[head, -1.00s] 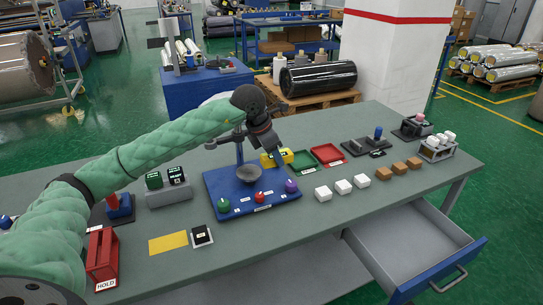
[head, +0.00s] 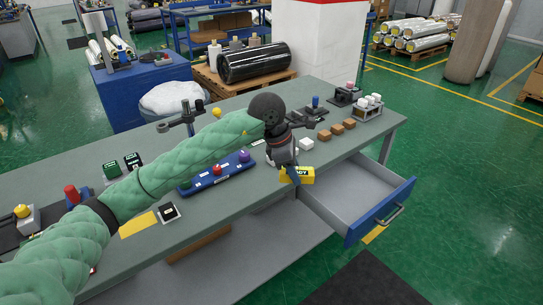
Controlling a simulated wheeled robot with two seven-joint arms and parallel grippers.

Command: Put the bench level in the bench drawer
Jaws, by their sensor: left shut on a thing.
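The bench level looks to be the yellow block (head: 303,176) with a dark-lettered label, partly readable as "DY". My left gripper (head: 288,164) is shut on it and holds it near the bench's front edge, by the left end of the open drawer. Its fingers cover the block's left part. I cannot tell its exact height. The bench drawer (head: 343,207) is pulled out, with a grey inside and a blue front with a handle. The visible part of its inside is empty. My right gripper is not in view.
A blue board with coloured knobs (head: 216,169) lies left, partly behind my arm. The green floor right of the drawer is clear.

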